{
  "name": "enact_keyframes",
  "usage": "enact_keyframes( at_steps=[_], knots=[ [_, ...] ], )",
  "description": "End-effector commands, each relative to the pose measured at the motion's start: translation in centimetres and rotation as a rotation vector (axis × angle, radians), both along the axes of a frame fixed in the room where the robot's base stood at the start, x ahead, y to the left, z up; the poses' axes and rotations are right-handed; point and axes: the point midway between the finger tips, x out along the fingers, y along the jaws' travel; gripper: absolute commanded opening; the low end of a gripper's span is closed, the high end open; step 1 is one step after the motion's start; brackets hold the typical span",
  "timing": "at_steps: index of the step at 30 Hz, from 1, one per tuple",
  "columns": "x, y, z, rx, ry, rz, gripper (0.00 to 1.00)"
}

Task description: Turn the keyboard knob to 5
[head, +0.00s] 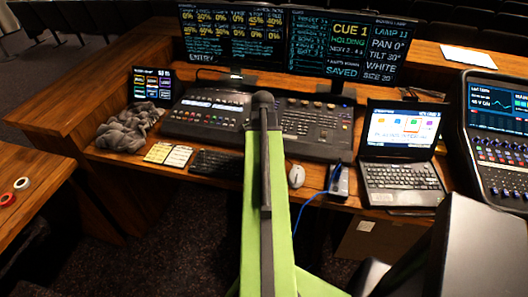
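A small black keyboard (217,164) lies on the wooden desk in the head view, left of my green arm. Its right end meets the arm's edge in the picture, so part of it may be hidden. I cannot make out a knob on it or any number setting. My arm reaches up the middle of the view over the desk and ends in a dark rounded tip. I cannot make out gripper fingers there.
Lighting consoles (205,114) stand behind the keyboard, below two large monitors (232,38). Yellowish note cards (168,154) and a grey cloth heap (128,128) lie left. A white mouse (297,176), laptop (402,180) and mixing console (497,140) are right.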

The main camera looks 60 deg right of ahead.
Motion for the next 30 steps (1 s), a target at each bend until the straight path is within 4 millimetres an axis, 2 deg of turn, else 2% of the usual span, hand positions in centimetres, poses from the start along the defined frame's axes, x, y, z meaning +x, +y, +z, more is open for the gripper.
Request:
enact_keyframes(
  at_steps=[11, 12, 16, 17, 26, 30],
  knots=[
    [0.0, 0.0, 0.0, 0.000, -0.001, -0.003, 0.00],
    [0.0, 0.0, 0.0, 0.000, -0.001, -0.003, 0.21],
    [0.0, 0.0, 0.0, 0.000, -0.001, -0.003, 0.38],
    [0.0, 0.0, 0.0, 0.000, -0.001, -0.003, 0.40],
    [0.0, 0.0, 0.1, 0.000, 0.000, -0.003, 0.40],
    [0.0, 0.0, 1.2, 0.000, 0.000, -0.003, 0.40]
  ],
)
